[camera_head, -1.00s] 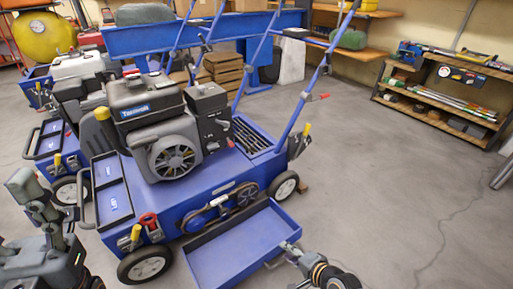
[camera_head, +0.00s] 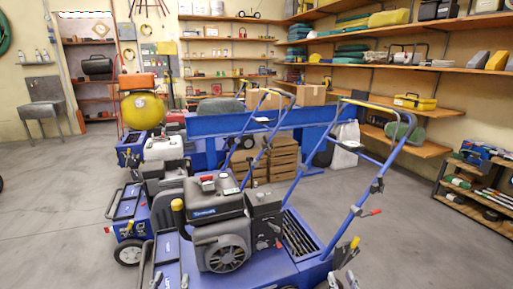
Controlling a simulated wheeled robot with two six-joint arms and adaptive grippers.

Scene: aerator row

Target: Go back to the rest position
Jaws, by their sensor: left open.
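My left gripper (camera_head: 171,281) shows only its grey fingertips at the bottom edge, in front of the nearest blue machine. The tips are apart with nothing seen between them. Grey tips that look like my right gripper (camera_head: 343,281) show at the bottom edge, near the machine's right end. Most of it is cut off, so its jaw state is unclear. The nearest blue aerator (camera_head: 285,262) carries a black and grey engine (camera_head: 222,222) and has a tall blue handle (camera_head: 381,165). Its front and lower parts are out of the picture.
More machines (camera_head: 128,228) stand behind to the left. A blue beam (camera_head: 215,125) and wooden crates (camera_head: 284,158) are behind the row. A low shelf (camera_head: 462,200) stands at the right and a sink (camera_head: 42,104) at the far left. The floor is clear at left and right.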

